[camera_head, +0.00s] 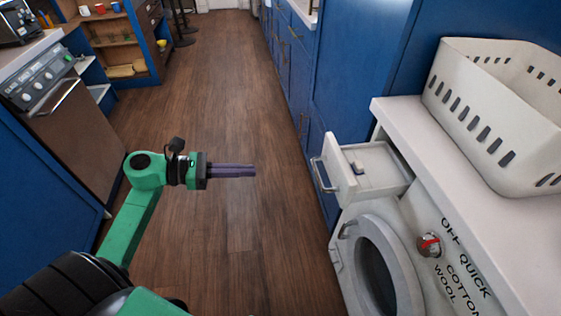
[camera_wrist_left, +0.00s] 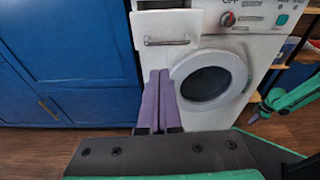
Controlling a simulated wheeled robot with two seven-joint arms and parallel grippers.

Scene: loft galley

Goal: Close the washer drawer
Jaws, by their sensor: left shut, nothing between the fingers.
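The white washer (camera_head: 350,270) stands at the right, with its round door (camera_head: 368,258) at the front. Its drawer (camera_head: 372,168) is pulled out at the upper left, so the inside shows from above. The drawer's front has a metal bar handle (camera_head: 320,175). My left gripper (camera_head: 254,171) is shut and empty, apart from the drawer, left of the handle and pointing towards it. In the left wrist view, its purple fingers (camera_wrist_left: 158,74) show below the drawer front (camera_wrist_left: 150,24).
A white laundry basket (camera_head: 490,110) stands on the worktop (camera_head: 405,115) above the washer. Blue cabinets (camera_head: 350,60) run behind the drawer. An oven (camera_head: 70,120) is at the left. The wooden floor (camera_head: 225,90) between is clear.

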